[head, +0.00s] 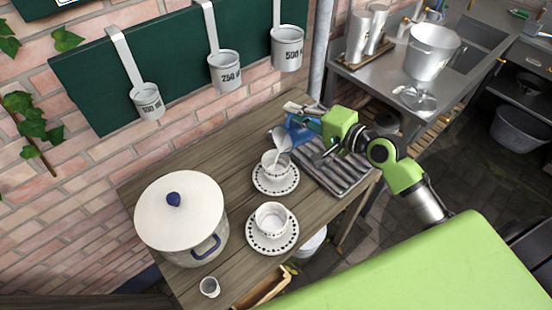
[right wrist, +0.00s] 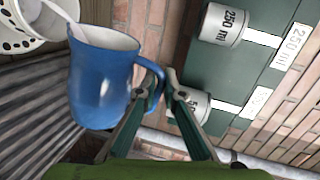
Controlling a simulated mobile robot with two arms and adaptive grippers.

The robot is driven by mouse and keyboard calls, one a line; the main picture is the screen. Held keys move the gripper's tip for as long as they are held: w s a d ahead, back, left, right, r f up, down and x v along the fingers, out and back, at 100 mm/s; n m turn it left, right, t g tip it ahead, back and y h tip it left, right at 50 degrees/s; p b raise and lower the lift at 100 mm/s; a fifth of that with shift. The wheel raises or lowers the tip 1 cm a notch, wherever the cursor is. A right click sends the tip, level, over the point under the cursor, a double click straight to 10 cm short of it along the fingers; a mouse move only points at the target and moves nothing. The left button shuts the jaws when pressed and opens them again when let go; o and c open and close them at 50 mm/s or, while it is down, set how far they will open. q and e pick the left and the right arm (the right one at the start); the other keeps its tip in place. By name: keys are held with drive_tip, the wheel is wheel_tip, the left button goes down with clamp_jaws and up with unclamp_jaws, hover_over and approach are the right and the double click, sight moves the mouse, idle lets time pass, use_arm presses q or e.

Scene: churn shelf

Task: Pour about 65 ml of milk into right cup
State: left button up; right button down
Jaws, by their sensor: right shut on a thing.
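My right gripper (head: 303,116) is shut on the handle of a blue jug (head: 299,133). In the right wrist view the fingers (right wrist: 172,92) close around the handle of the jug (right wrist: 103,85). The jug is tilted, and white milk (right wrist: 58,10) runs from its lip toward a dotted white cup (right wrist: 22,28). In the head view this cup (head: 269,170) is the farther one and stands on a dotted saucer (head: 259,184). A second dotted cup (head: 271,225) stands nearer on its own saucer (head: 260,246). The milk level in the cups is hard to read. My left gripper is not in view.
A ribbed grey drainer (head: 340,178) lies under my right arm. Labelled measuring cups (head: 224,70) hang from a green board (head: 170,62) behind.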

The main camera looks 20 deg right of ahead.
drive_tip(key=shift+a+r, duration=0.1)
drive_tip(key=shift+m, duration=0.8)
drive_tip(key=d+b, duration=0.1)
drive_tip(key=b, duration=0.1)
drive_tip(key=w+d+f+b, duration=0.1)
drive_tip(key=b, duration=0.1)
drive_tip(key=d+f+b, duration=0.1)
drive_tip(key=shift+w+d+f+b, duration=0.15)
drive_tip(key=shift+w+d+b, duration=0.05)
drive_tip(key=shift+d+b, duration=0.2)
drive_tip(key=shift+w+d+f+m+y, duration=0.15)
drive_tip(key=shift+w+d+m+y, duration=0.1)
drive_tip(key=shift+d+m+y, duration=0.2)
drive_tip(key=shift+w+d+m+p, duration=0.15)
drive_tip(key=shift+m+p, duration=0.1)
drive_tip(key=shift+p, duration=0.05)
drive_tip(key=shift+d+f+m+y+b, duration=0.25)
drive_tip(key=shift+d+f+m+b, duration=0.15)
drive_tip(key=shift+f+m+b, duration=0.15)
drive_tip(key=shift+w+d+f+m, duration=0.25)
drive_tip(key=shift+d+f+m, duration=0.1)
drive_tip(key=shift+f+m, duration=0.1)
drive_tip(key=shift+r, duration=0.1)
